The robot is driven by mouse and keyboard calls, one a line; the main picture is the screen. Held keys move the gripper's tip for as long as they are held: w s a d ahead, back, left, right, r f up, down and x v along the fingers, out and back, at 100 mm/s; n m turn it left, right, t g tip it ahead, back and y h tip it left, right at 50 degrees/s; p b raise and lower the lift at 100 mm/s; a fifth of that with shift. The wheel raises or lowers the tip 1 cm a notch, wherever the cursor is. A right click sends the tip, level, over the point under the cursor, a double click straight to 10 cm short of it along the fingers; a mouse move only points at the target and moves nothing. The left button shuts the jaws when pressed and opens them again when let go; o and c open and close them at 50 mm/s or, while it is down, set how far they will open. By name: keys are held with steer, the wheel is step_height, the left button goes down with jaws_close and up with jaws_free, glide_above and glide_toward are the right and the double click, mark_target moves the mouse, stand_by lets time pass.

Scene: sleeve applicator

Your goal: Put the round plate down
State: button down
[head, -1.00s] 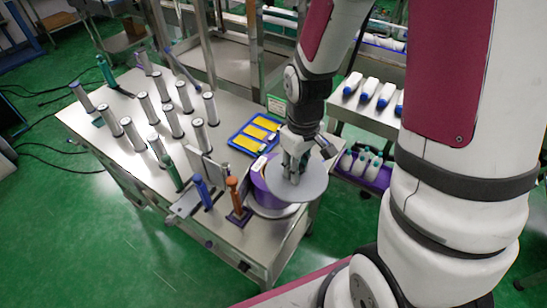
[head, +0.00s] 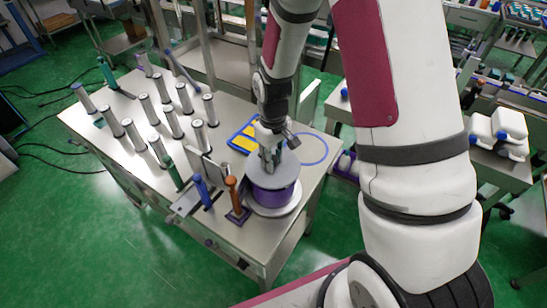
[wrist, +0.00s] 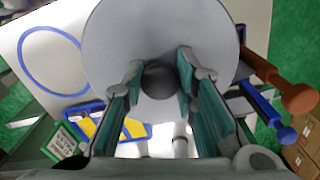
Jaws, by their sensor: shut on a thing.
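My gripper (head: 268,163) is shut on the small central knob of the round plate, a flat grey disc (head: 287,178). The wrist view shows the plate (wrist: 115,55) face on, with the two teal-padded fingers (wrist: 160,68) on either side of the dark knob. In the head view the plate lies level over a purple cylinder (head: 275,198), which stands on a wider silver round base (head: 285,211) at the table's right front corner. I cannot tell whether the plate touches the cylinder's top. The cylinder is hidden in the wrist view.
Orange-handled (head: 233,195) and blue-handled (head: 201,190) tools stand close left of the cylinder. A blue tray with yellow pieces (head: 243,142) and a flat blue ring (head: 325,158) lie behind. Several silver cylinders stand on the table's left part (head: 80,125).

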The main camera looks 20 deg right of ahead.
steer(key=shift+f, duration=0.35)
steer(key=shift+f, duration=0.2)
steer(key=c, duration=1.3)
jaws_free()
